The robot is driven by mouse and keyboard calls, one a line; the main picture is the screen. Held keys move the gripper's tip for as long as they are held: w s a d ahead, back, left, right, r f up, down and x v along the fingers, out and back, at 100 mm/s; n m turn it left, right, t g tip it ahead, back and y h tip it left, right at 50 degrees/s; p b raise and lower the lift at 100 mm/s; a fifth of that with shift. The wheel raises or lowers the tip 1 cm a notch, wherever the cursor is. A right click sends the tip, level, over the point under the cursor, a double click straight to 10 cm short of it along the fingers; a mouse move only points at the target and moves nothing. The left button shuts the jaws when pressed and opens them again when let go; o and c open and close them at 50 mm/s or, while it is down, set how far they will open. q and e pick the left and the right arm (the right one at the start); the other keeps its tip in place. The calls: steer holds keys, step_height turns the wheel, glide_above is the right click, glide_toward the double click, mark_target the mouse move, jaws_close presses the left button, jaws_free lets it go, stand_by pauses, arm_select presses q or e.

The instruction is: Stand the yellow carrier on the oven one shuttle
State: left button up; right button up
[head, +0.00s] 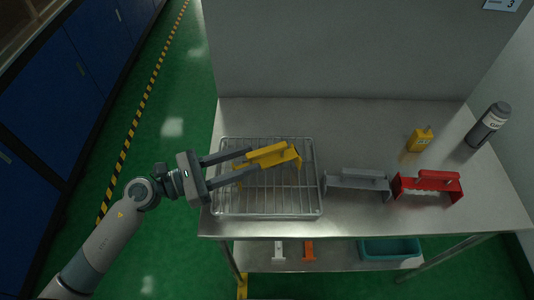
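The yellow carrier (284,155) is a bracket-shaped piece with downturned ends, over the back middle of a wire rack (268,214) on the metal table. I cannot tell whether it touches the rack or hangs a little above it. My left gripper (254,157) reaches in from the left, and its two long fingers close around the left part of the carrier, partly hiding it. The wire rack is the only shuttle-like support in view; I see no readable oven label on it. My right gripper is not in view.
A grey carrier (357,181) and a red carrier (427,184) stand right of the rack. A small yellow container (419,140) and a grey bottle (488,126) stand at the back right. A teal bin (390,248) is on the lower shelf. The table's back middle is clear.

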mark_target(267, 152)
arm_select(q)
steer(key=shift+w+d, duration=0.2)
steer(key=shift+d, duration=0.3)
steer(key=shift+w+d+r+p, duration=0.2)
steer(key=shift+d+p, duration=0.2)
steer(key=shift+p, duration=0.15)
steer(key=p+x, duration=0.2)
steer(key=x, duration=0.1)
steer(key=shift+w+d, duration=0.2)
steer(key=shift+d, duration=0.1)
steer(key=shift+w+d+f, duration=0.1)
steer(key=shift+w+d, duration=0.05)
steer(key=shift+d, duration=0.15)
jaws_close()
